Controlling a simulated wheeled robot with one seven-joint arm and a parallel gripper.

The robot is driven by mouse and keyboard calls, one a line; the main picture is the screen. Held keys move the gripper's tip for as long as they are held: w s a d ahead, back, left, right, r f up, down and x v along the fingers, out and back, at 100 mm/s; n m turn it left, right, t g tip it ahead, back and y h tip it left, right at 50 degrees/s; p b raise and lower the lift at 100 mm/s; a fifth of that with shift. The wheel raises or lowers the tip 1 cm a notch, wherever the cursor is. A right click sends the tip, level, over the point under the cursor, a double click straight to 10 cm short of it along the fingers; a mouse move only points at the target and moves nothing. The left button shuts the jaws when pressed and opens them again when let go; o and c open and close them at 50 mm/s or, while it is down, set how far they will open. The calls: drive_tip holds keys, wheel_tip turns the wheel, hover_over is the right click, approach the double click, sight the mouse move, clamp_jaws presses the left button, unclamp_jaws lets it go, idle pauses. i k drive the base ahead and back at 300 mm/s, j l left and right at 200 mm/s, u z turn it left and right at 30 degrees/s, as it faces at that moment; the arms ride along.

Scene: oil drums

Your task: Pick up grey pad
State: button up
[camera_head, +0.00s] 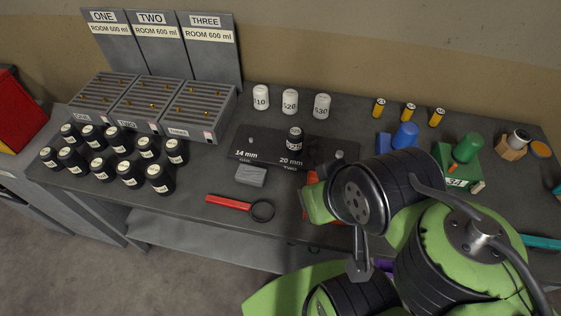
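The grey pad (250,176) is a small flat block lying on the dark table, just in front of the black board marked 14 mm and 20 mm. It stands clear of the objects around it. My green and black arm fills the lower right of the view, to the right of the pad. The arm's links hide my gripper, so I cannot see its fingers or whether it holds anything.
A magnifier with a red handle (226,203) lies in front of the pad. Several black jars (130,174) crowd the left, before three grey slatted trays (199,109). A black jar (294,139) stands on the board (262,148). White canisters (290,101) stand behind. Orange-red parts (312,178) show beside my arm.

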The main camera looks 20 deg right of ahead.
sight(256, 176)
drive_tip(key=i+j, duration=0.2)
drive_tip(key=j, duration=0.2)
drive_tip(key=i+j+u, duration=0.1)
drive_tip(key=j, duration=0.3)
drive_tip(key=i+j, duration=0.3)
drive_tip(key=j, duration=0.1)
